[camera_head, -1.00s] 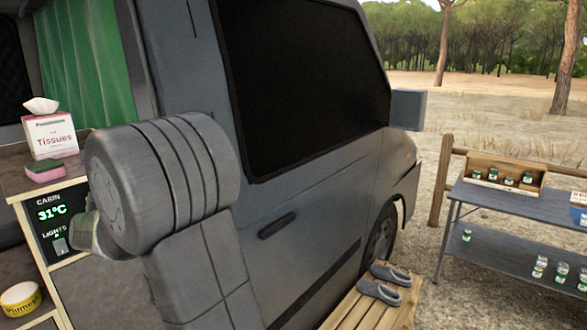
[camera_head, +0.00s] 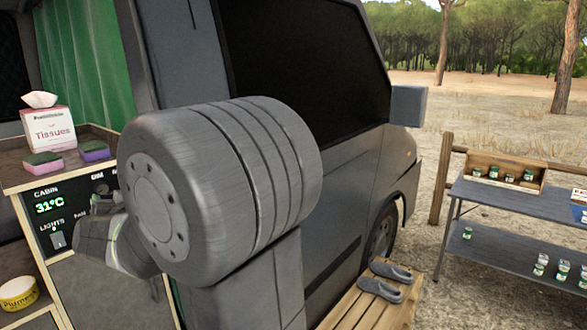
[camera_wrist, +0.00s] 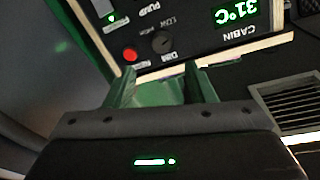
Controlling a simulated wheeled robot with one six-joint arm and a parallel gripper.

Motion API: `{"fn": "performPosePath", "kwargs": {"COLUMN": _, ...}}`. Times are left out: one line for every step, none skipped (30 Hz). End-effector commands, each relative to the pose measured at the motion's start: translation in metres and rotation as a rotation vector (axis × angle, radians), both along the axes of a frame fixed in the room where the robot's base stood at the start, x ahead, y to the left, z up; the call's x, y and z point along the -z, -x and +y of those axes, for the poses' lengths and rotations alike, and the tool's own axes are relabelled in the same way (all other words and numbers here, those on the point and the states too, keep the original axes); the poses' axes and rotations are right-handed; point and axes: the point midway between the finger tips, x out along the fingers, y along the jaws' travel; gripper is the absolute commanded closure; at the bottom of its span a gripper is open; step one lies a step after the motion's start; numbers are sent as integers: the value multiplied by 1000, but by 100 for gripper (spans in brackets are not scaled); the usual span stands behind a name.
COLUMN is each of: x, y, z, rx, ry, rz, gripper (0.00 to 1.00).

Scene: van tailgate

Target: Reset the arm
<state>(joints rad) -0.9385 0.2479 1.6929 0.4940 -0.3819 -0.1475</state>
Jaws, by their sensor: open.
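My gripper (camera_wrist: 165,88) shows in the wrist view with its two green fingers spread apart and nothing held between them. It is in front of the cabin control panel (camera_wrist: 210,40), which appears upside down there. Whether the fingers touch anything cannot be told. In the head view, a large grey joint of my arm (camera_head: 220,190) fills the middle and hides part of the van and panel. My gripper's fingers are hidden in that view.
The counter (camera_head: 15,175) holds a tissue box (camera_head: 48,132) and two sponges (camera_head: 94,150). A yellow bowl (camera_head: 19,293) sits on a shelf below. Slippers (camera_head: 380,290) lie on a wooden bench. A table with cans (camera_head: 510,196) stands at right.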

Motion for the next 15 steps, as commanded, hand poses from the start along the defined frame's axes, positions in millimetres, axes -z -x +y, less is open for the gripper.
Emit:
{"fn": "performPosePath", "kwargs": {"x": 0, "y": 6, "z": -5, "rx": -1, "ry": -2, "rz": -1, "gripper": 50}}
{"fn": "performPosePath", "kwargs": {"x": 0, "y": 9, "z": -8, "rx": -1, "ry": -2, "rz": -2, "gripper": 50}}
{"fn": "performPosePath", "kwargs": {"x": 0, "y": 13, "z": -13, "rx": -1, "ry": -1, "rz": -1, "gripper": 50}}
{"fn": "performPosePath", "kwargs": {"x": -1, "y": 16, "z": -16, "rx": -1, "ry": -2, "rz": -1, "gripper": 50}}
{"fn": "performPosePath", "kwargs": {"x": -1, "y": 19, "z": -18, "rx": -2, "ry": -2, "rz": 0, "gripper": 50}}
{"fn": "performPosePath", "kwargs": {"x": -1, "y": 23, "z": -23, "rx": -2, "ry": -1, "rz": -1, "gripper": 50}}
{"fn": "performPosePath", "kwargs": {"x": -1, "y": 26, "z": -25, "rx": -2, "ry": -1, "rz": -1, "gripper": 50}}
{"fn": "performPosePath", "kwargs": {"x": -1, "y": 29, "z": -28, "rx": -2, "ry": -1, "rz": -1, "gripper": 50}}
{"fn": "performPosePath", "kwargs": {"x": -1, "y": 34, "z": -33, "rx": -2, "ry": -2, "rz": 0, "gripper": 50}}
{"fn": "performPosePath", "kwargs": {"x": -1, "y": 36, "z": -36, "rx": -2, "ry": -1, "rz": 0, "gripper": 50}}
{"fn": "performPosePath", "kwargs": {"x": -2, "y": 39, "z": -38, "rx": -2, "ry": -1, "rz": -1, "gripper": 50}}
{"fn": "performPosePath", "kwargs": {"x": -1, "y": 43, "z": -43, "rx": -2, "ry": -2, "rz": 0, "gripper": 50}}
{"fn": "performPosePath", "kwargs": {"x": -1, "y": 43, "z": -42, "rx": 0, "ry": 1, "rz": 1, "gripper": 50}}
{"fn": "performPosePath", "kwargs": {"x": 0, "y": 38, "z": -37, "rx": 0, "ry": 3, "rz": 2, "gripper": 50}}
{"fn": "performPosePath", "kwargs": {"x": 0, "y": 33, "z": -32, "rx": 0, "ry": 4, "rz": 1, "gripper": 50}}
